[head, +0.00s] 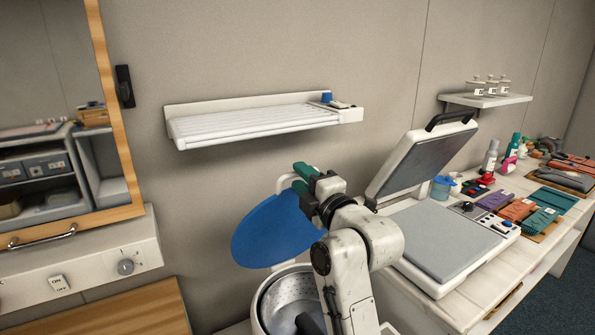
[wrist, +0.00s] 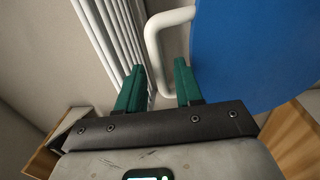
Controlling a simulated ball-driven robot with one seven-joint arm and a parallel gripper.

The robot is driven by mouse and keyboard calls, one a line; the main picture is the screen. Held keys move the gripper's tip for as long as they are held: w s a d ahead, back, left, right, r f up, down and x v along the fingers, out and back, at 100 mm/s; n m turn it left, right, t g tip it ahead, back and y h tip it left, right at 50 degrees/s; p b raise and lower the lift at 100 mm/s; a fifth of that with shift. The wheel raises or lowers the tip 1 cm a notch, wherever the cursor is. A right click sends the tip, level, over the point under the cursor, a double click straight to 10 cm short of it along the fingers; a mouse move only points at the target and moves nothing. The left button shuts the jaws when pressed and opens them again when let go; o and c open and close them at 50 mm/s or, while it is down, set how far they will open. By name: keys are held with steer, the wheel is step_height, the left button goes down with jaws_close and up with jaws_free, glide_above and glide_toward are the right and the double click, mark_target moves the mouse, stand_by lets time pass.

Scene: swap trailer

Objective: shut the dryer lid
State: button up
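The dryer lid (head: 272,232) is a blue disc standing raised above the dryer drum (head: 290,297), a perforated metal tub at the bottom of the head view. In the wrist view the blue lid (wrist: 258,50) fills the upper right, with a white bent handle (wrist: 155,42) at its left edge. My gripper (head: 300,178) has green fingers and is by the lid's upper right edge. In the wrist view my gripper (wrist: 158,82) is open, fingers apart, with the handle's lower end near the gap between them. I cannot tell whether they touch it.
A white slatted rack (head: 255,120) is on the wall behind the lid. An open press (head: 430,160) stands on the white counter (head: 440,315) to the right. A wooden-framed opening (head: 115,110) and a control panel (head: 125,262) are at the left.

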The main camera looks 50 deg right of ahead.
steer(key=shift+x, duration=1.25)
steer(key=shift+c, duration=0.2)
jaws_close()
